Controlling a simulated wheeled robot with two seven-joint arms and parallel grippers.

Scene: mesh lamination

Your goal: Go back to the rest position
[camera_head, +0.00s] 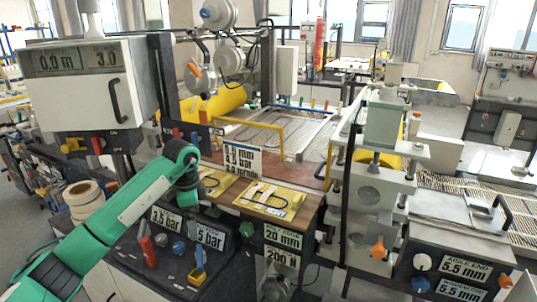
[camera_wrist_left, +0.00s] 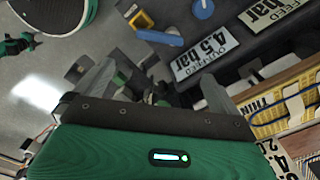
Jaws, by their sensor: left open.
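My left arm (camera_head: 110,215) is green and reaches in from the left in the head view. Its dark wrist (camera_head: 185,190) is above the front edge of the machine's bench, near the yellow boards. In the left wrist view my left gripper (camera_wrist_left: 155,88) has its two grey fingers spread wide apart, with nothing between them. In the head view the fingers cannot be made out. My right arm and gripper are not in view.
A dark front panel (camera_head: 140,235) carries knobs and signs such as "5 bar" (camera_head: 210,236). Yellow boards (camera_head: 272,198) lie on a wooden top to the right of my wrist. Rolls of tape (camera_head: 88,200) stand at left. A grey press column (camera_head: 370,190) stands at right.

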